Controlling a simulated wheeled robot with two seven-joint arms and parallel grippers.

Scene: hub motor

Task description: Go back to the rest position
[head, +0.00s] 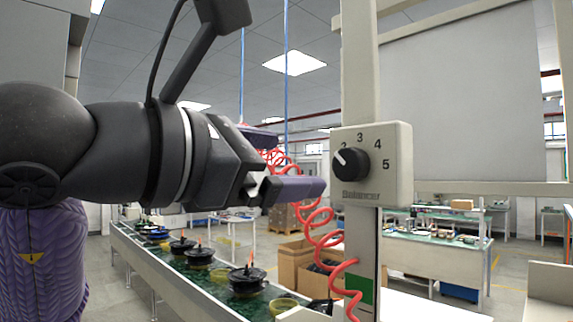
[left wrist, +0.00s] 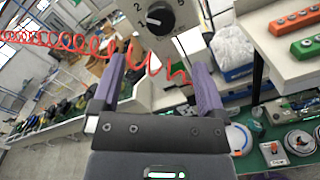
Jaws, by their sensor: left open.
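My left gripper (head: 290,166) reaches in from the left in the head view. Its two purple fingers are spread with nothing between them. In the left wrist view the fingers (left wrist: 162,72) also stand apart and empty. The cream balancer box (head: 399,168) with a black knob (head: 350,164) and printed numbers is on a post just right of the fingertips. The knob's white mark points to the upper left. The box also shows beyond the fingers in the left wrist view (left wrist: 183,18). My right gripper is in neither view.
A red coiled hose (head: 318,225) hangs close behind and below the fingers. A conveyor (head: 190,278) carrying several black motor parts runs below. Cardboard boxes (head: 290,262) stand behind it. In the left wrist view, green and orange button boxes (left wrist: 302,45) lie at right.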

